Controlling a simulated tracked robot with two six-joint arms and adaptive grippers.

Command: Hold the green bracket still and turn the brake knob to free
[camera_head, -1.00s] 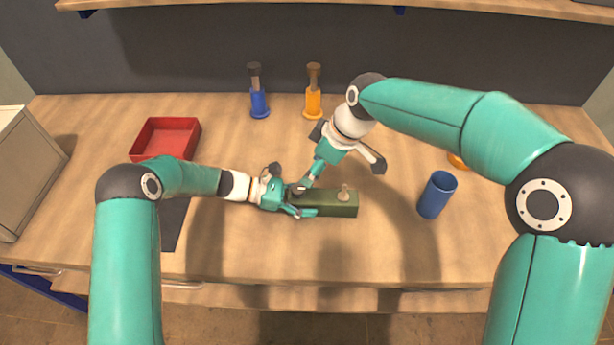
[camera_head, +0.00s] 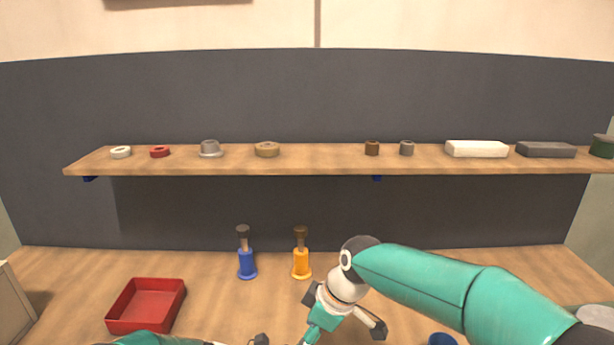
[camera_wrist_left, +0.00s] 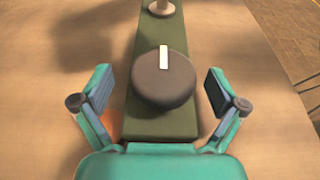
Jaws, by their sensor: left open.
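The green bracket (camera_wrist_left: 165,122) is a long dark-green block in the left wrist view. It carries a round dark brake knob (camera_wrist_left: 163,86) with a white pointer mark (camera_wrist_left: 163,58) that points toward the top of that view. A pale post (camera_wrist_left: 161,8) stands farther along the bracket. My left gripper (camera_wrist_left: 158,80) is open, one finger on each side of the bracket, with gaps to it. My right gripper (camera_head: 318,334) is partly seen at the bottom of the head view; its tip is cut off or unclear. The bracket is below the head view.
A red tray (camera_head: 146,306) is at the left. Blue (camera_head: 246,263) and orange (camera_head: 301,263) holders stand at the back. A blue cup (camera_head: 442,339) is at the bottom edge. A shelf (camera_head: 330,162) with several small parts crosses above the table.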

